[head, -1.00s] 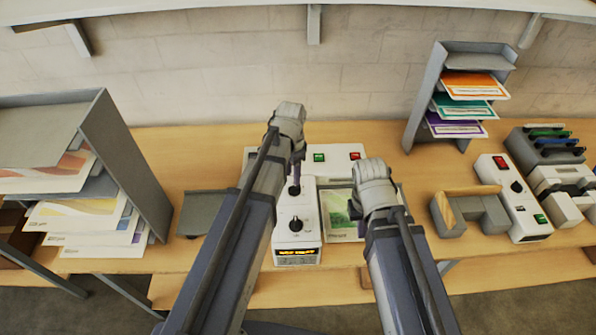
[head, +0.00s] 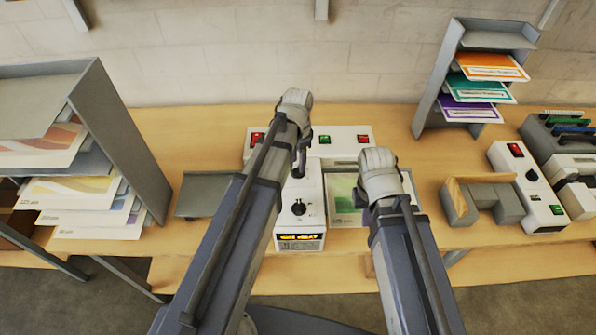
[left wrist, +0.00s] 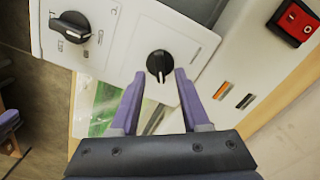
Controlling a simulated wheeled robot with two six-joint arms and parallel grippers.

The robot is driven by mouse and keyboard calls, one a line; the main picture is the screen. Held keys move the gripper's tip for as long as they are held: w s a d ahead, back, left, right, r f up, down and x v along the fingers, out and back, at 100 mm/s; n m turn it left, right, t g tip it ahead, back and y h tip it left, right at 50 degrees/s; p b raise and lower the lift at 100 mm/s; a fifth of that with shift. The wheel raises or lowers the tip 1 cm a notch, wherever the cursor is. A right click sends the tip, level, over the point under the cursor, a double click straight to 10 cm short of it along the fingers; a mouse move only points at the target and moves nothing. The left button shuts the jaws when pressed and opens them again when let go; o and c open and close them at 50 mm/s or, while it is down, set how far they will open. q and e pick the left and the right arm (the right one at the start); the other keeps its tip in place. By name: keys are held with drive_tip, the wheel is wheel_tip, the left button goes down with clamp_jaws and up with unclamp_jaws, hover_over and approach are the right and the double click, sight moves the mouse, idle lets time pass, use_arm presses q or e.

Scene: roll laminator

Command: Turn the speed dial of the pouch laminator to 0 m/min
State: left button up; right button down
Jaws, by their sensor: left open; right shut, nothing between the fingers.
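The white pouch laminator (head: 312,190) stands on the table, with a lit orange display (head: 299,238) on its front. A black dial (head: 298,207) sits above the display; it also shows at the upper left of the left wrist view (left wrist: 70,27). A second black dial (left wrist: 159,64) lies just beyond my left fingertips, which are open on either side of its near edge. I cannot read which dial is for speed. My left gripper (head: 299,168) hides the second dial in the head view. My right gripper (head: 361,200) is shut and empty, mostly hidden behind its wrist.
A green-printed sheet (head: 343,195) lies right of the dials. Red (left wrist: 295,20) and green (head: 325,139) switches sit on the rear housing. A paper shelf (head: 125,140) stands left, a wooden-topped holder (head: 480,200) and another white device (head: 530,185) right.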

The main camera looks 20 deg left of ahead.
use_arm(q)
drive_tip(key=shift+f+b, duration=0.9)
drive_tip(key=shift+f, duration=0.45)
use_arm(e)
wheel_tip(320, 180, down, 3)
drive_tip(key=shift+r, duration=0.15)
use_arm(q)
drive_tip(key=shift+c, duration=0.3)
clamp_jaws()
